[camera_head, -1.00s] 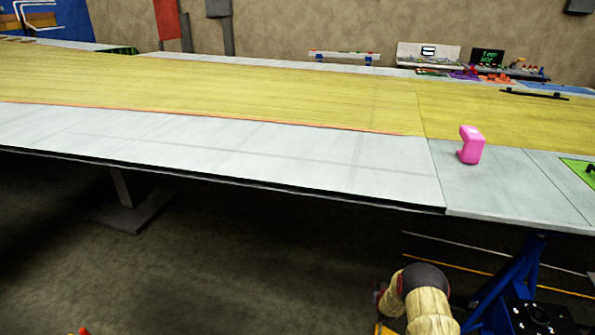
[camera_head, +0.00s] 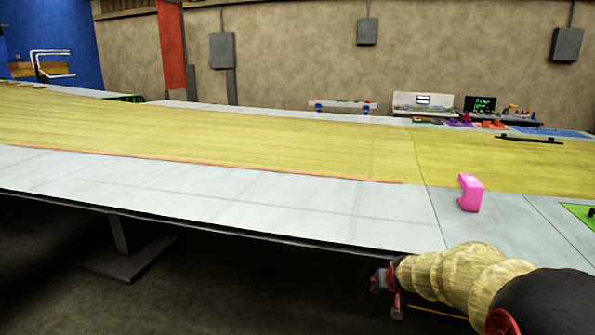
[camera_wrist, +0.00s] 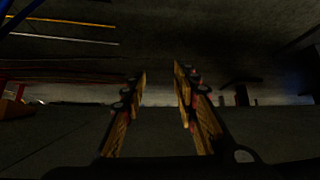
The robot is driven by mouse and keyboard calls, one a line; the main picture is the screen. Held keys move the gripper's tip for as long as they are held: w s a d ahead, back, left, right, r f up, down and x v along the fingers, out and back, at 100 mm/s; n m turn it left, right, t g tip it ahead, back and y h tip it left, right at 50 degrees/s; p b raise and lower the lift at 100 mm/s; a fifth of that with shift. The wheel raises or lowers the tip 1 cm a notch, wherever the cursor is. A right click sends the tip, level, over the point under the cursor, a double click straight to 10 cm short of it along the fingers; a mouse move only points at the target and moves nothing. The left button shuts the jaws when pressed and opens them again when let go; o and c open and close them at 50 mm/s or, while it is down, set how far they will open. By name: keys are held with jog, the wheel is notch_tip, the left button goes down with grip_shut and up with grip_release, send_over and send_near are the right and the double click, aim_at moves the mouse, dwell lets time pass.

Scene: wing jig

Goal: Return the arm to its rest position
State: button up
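My gripper shows in the wrist view (camera_wrist: 160,85), with its two fingers apart and nothing between them. Past the fingers there is dark floor and the shaded space below the table. In the head view my arm reaches in from the lower right, below and in front of the table's near edge. The gripper end (camera_head: 385,283) is at the left tip of the arm, and its fingers are too small to make out there. A pink block-like tool (camera_head: 470,193) stands upright on the table, apart from my arm.
The long table (camera_head: 200,190) has a grey top with a yellow wing skin (camera_head: 250,140) on it. A table leg (camera_head: 119,235) stands on the floor at left. A green mat (camera_head: 580,213) is at the right. Open floor lies in front.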

jog(key=s+a+r, duration=0.2)
jog(key=s+r, duration=0.2)
jog(key=s, duration=0.3)
jog(key=s+a+r+g, duration=0.1)
jog(key=s+r, duration=0.2)
jog(key=s, duration=0.4)
jog(key=s+a+r, duration=0.2)
jog(key=s+r, duration=0.2)
jog(key=s, duration=0.4)
jog(key=s+a+f+n+g, duration=0.1)
jog(key=s+a+g, duration=0.1)
jog(key=s, duration=1.9)
notch_tip(320, 180, up, 7)
jog(key=p, duration=0.7)
jog(key=shift+w+y, duration=0.3)
jog(key=shift+y, duration=0.1)
